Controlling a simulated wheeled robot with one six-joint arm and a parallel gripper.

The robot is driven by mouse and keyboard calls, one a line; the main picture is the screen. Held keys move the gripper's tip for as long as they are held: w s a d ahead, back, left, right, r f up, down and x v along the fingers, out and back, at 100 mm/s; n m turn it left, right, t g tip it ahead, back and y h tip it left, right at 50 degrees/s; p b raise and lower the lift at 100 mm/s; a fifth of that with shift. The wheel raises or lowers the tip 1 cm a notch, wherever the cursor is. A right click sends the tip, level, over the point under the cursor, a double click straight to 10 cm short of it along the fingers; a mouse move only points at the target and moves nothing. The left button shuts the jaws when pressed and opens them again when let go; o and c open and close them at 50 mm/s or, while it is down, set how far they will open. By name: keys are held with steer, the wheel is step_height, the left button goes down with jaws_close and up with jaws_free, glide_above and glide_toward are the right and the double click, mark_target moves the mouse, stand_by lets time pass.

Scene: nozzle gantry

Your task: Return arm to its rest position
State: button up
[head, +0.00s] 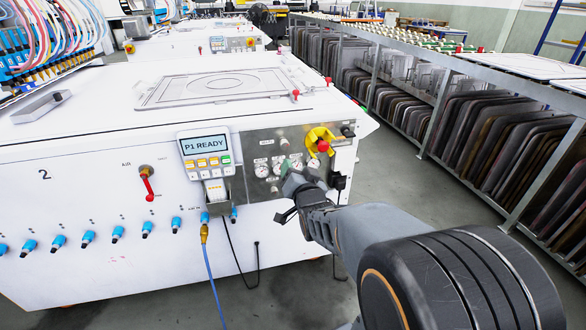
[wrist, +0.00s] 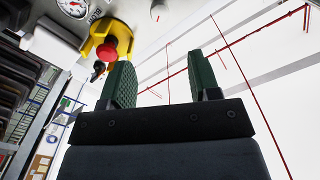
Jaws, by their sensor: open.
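My arm (head: 375,232) reaches from the lower right toward the front of the white machine. My gripper (head: 290,172) is in front of the grey gauge panel (head: 257,148), left of and below the yellow-collared red stop button (head: 322,146). In the wrist view, the two green-padded fingers of my gripper (wrist: 163,75) stand apart with nothing between them. The red stop button (wrist: 106,50) shows there to the left of the fingers. Whether the fingers touch the panel cannot be told.
The white machine (head: 70,165) carries a "P1 READY" display (head: 204,145), a red-handled valve (head: 148,184) and blue fittings (head: 117,233). A blue hose (head: 215,290) hangs below. A rack of dark plates (head: 500,135) stands at right. Grey floor (head: 405,175) lies clear between.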

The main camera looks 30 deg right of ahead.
steer(key=s+a+r+n+g+y+p, duration=0.1)
steer(key=s+a+r+n+g+p, duration=0.1)
steer(key=r+p, duration=0.6)
steer(key=s+a+r+n+g+y+p, duration=0.1)
steer(key=s+a+r+n+g+p, duration=0.2)
steer(key=s+r+g+p, duration=0.4)
steer(key=s+a+r+n+g+y+p, duration=0.1)
steer(key=s+a+r+n+g+p, duration=0.2)
steer(key=p, duration=1.3)
steer(key=s+a+r+g, duration=0.2)
steer(key=s+r, duration=0.2)
steer(key=r, duration=0.1)
steer(key=shift+s+r, duration=0.4)
steer(key=shift+c, duration=0.2)
steer(key=shift+c, duration=0.8)
steer(key=shift+d, duration=0.1)
steer(key=shift+c, duration=0.3)
